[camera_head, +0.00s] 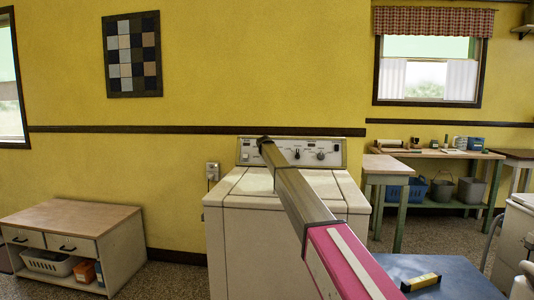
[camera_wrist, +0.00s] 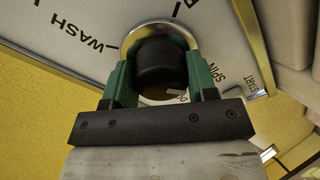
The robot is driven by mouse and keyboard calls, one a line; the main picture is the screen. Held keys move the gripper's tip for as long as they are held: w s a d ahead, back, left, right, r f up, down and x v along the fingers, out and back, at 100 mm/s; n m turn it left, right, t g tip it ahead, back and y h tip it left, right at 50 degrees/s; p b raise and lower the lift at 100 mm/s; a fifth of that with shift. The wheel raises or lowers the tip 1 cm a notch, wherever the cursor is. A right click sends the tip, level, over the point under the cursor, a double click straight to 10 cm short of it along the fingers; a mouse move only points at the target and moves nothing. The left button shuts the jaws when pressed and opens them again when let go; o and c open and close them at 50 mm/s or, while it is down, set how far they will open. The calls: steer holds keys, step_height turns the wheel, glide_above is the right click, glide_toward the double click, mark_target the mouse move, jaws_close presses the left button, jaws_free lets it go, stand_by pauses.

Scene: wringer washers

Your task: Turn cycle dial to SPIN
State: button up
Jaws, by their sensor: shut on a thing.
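The cycle dial (camera_wrist: 158,58) is a black round knob inside a chrome ring on a pale panel in the wrist view. My gripper (camera_wrist: 160,82) has a green finger on each side of the knob and is shut on it. The panel (camera_wrist: 85,22) carries black lettering: WASH at the upper left, SPIN and START at the right. A small pale mark shows at the knob's lower right; I cannot tell which setting the dial points to. In the head view the white washer (camera_head: 285,215) has a rear control panel (camera_head: 334,147), and my arm's end hides part of it.
Other knobs and switches (camera_head: 320,154) sit on the panel's right side. A low cabinet (camera_head: 75,225) stands to the left, a green workbench (camera_head: 435,155) with buckets at the right. A blue surface (camera_head: 450,285) holding a yellow-black item is at the lower right.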

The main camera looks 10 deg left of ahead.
stand_by(0.3)
steer(key=o, duration=0.9)
steer(key=shift+s, duration=0.1)
steer(key=v, duration=1)
steer(key=shift+s+r, duration=0.15)
steer(key=shift+s, duration=0.1)
